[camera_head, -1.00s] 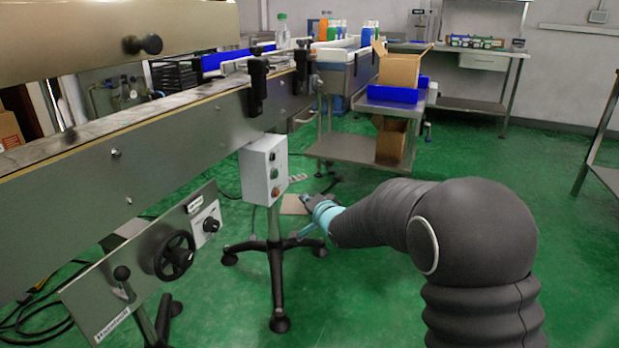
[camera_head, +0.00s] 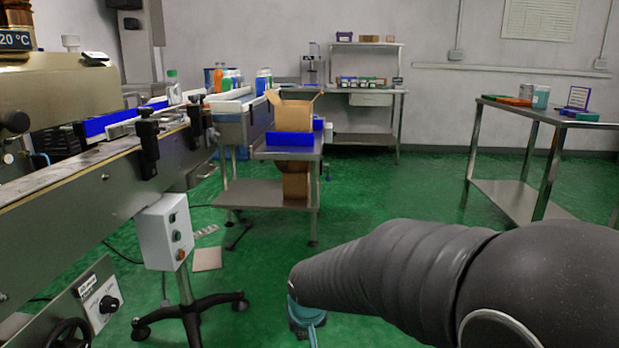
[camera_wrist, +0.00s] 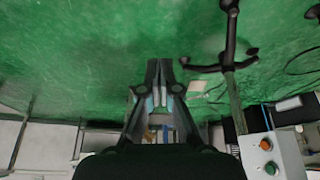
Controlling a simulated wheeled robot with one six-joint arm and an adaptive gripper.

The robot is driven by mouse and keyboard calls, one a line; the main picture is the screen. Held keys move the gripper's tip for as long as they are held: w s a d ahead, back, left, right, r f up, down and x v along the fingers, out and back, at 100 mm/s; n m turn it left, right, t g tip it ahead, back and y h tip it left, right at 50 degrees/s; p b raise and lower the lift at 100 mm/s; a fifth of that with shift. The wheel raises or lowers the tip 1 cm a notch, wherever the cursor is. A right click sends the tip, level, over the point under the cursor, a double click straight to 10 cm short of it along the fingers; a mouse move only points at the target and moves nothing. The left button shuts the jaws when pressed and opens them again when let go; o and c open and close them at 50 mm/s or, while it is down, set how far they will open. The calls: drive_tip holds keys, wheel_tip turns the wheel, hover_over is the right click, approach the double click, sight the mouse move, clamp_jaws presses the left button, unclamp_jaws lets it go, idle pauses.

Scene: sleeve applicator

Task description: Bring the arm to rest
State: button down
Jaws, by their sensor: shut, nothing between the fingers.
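My arm (camera_head: 400,265) reaches in from the right edge of the head view, dark grey and ribbed, with a teal part (camera_head: 307,312) at its far end near the bottom edge. My gripper is not clearly visible there. In the wrist view my gripper (camera_wrist: 168,62) points away over green floor. Its two dark fingers are close together at the tips, with nothing held. The wrist view shows the room upside down.
A control box (camera_head: 165,232) on a wheeled stand (camera_head: 192,312) is left of my arm, beside the conveyor (camera_head: 95,190). A steel cart (camera_head: 262,192) with an open carton (camera_head: 296,108) stands ahead. A steel table (camera_head: 545,115) is at right. Green floor between is clear.

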drive_tip(key=s+d+r+m+p, duration=0.1)
drive_tip(key=s+d+r+p, duration=0.1)
drive_tip(key=s+d+r, duration=0.6)
drive_tip(key=s+d+r+m+t+h+p, duration=0.1)
drive_tip(key=s+d+r+m+p, duration=0.1)
drive_tip(key=s+d+r, duration=0.7)
drive_tip(key=s+p, duration=0.1)
drive_tip(key=s, duration=0.4)
drive_tip(key=shift+r, duration=0.3)
